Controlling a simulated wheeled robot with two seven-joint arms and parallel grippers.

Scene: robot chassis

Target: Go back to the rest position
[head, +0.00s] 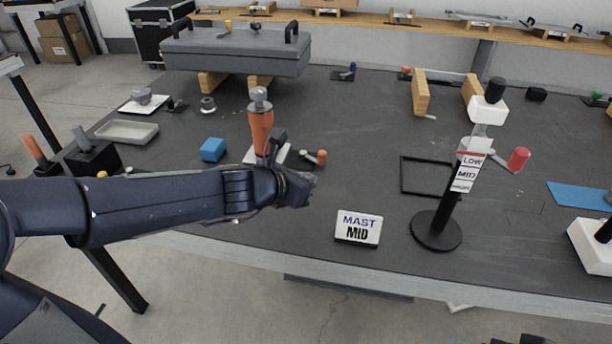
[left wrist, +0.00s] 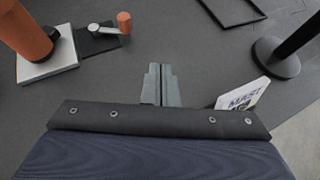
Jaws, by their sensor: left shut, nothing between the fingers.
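My left gripper (head: 304,182) is at the end of my dark blue left arm, which reaches in from the left over the front of the table. In the left wrist view its two grey fingers (left wrist: 158,84) lie together, with nothing between them. It is in front of the orange post (head: 261,130) on its white base and left of the MAST MID sign (head: 358,228). My right gripper is not clearly shown; only a small dark part shows at the bottom right edge of the head view.
A black mast stand (head: 437,231) with LOW, MID and HIGH labels and a red knob (head: 518,159) stands right of the sign. The floor in front is clear.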

